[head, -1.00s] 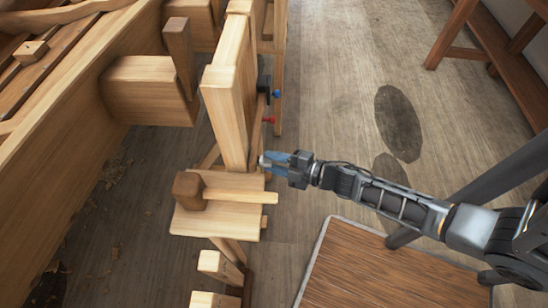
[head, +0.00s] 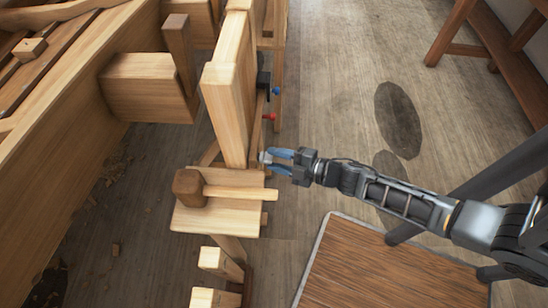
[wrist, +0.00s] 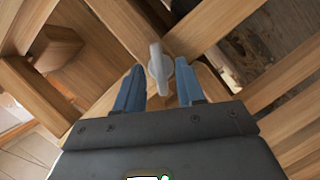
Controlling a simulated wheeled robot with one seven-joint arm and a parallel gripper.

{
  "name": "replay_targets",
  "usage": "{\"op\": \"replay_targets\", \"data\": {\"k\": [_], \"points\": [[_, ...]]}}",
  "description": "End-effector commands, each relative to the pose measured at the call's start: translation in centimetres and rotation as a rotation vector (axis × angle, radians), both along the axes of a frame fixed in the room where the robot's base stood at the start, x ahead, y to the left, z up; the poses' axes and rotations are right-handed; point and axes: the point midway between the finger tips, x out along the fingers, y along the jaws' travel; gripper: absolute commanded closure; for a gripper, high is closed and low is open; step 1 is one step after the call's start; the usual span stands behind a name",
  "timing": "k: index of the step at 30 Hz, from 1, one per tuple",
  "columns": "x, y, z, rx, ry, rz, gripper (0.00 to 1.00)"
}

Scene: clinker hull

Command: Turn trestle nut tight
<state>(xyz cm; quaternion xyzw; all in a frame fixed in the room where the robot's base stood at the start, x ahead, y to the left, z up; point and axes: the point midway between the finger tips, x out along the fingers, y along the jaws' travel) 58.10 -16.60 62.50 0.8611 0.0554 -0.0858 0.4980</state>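A pale grey trestle nut (head: 264,157) with a wing-like shape is on the near end of the wooden trestle (head: 228,110), just above the small shelf. In the wrist view the nut (wrist: 160,68) stands out between and beyond my blue fingertips, against the wood. My gripper (head: 270,160) is open, its two blue fingers spread with a gap on each side of the nut. The open fingers also show in the wrist view (wrist: 158,82). The nut's thread and base are hard to make out.
A mallet (head: 188,187) lies on the shelf (head: 215,220) just below the nut, its handle pointing toward my gripper. A red knob (head: 270,117) and a blue knob (head: 276,92) are on the trestle's side. Open floor (head: 330,120) lies right of the trestle.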

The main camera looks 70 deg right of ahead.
Motion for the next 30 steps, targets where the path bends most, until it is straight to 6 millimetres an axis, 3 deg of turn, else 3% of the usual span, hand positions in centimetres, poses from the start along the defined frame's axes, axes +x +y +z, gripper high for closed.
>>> {"op": "replay_targets", "data": {"k": [6,12,30], "points": [[-3.8,-0.1,0.6,0.0,0.004,-0.001,0.62],[-6.0,-0.1,1.1,0.0,0.003,-0.001,0.62],[-6.6,-0.1,1.3,0.001,0.001,-0.001,0.62]]}}
